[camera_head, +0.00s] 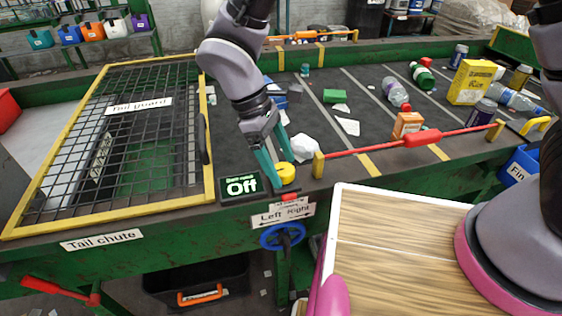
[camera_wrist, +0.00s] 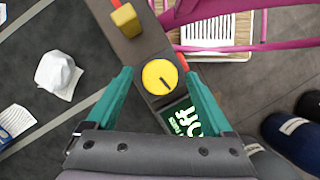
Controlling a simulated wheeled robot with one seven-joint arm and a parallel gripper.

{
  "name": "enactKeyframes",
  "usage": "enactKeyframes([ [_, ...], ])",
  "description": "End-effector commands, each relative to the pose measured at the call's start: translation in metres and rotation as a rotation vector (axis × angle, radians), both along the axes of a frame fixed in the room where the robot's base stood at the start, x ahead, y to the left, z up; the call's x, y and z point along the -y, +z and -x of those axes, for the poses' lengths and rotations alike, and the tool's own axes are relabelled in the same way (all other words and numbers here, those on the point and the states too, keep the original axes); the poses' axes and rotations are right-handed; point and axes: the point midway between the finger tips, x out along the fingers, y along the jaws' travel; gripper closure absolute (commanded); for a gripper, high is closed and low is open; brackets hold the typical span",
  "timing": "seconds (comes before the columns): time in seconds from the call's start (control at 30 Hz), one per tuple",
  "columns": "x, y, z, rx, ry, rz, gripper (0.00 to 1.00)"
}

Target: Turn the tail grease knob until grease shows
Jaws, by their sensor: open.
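My gripper (camera_head: 280,165) has teal fingers spread apart, pointing down over the knob. In the wrist view the fingers stand either side of it, with gaps; whether they are level with it I cannot tell. A blue handwheel (camera_head: 282,237) sits below a "Left Right" sign (camera_head: 283,215).
The yellow-framed mesh tail guard (camera_head: 208,150) lies left of the knob. A red pull cord (camera_head: 360,149) runs right from a yellow post (camera_head: 318,165). Crumpled white paper (camera_head: 304,147) and mixed litter lie on the dark belt (camera_head: 300,100). A wooden-topped surface (camera_head: 400,250) is at front right.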

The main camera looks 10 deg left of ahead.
Motion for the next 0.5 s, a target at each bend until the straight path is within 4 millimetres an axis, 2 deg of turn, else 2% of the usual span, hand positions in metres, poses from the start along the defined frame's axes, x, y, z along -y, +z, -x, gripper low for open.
enactKeyframes([
  [0.5,-0.035,0.083,-0.004,0.001,0.000,-0.005,0.14],
])
